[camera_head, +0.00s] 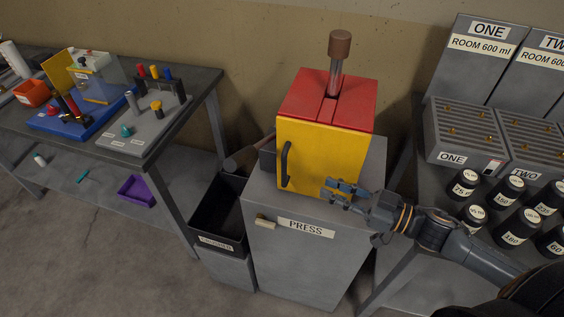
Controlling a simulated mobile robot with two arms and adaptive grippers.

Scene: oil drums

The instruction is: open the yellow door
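The yellow door (322,153) forms the front of a red-topped box standing on a grey cabinet labelled PRESS (308,262). The door looks shut. Its black handle (285,165) is upright near the door's left edge. My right gripper (332,190) is in front of the door's lower right part, to the right of the handle and apart from it. Its fingers point left and look spread, with nothing between them. Whether it touches the door I cannot tell. My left gripper is out of view.
A lever with a brown knob (340,43) rises from the red top (310,92). A black bin (217,215) stands left of the cabinet. A table with tools (190,100) is at left.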

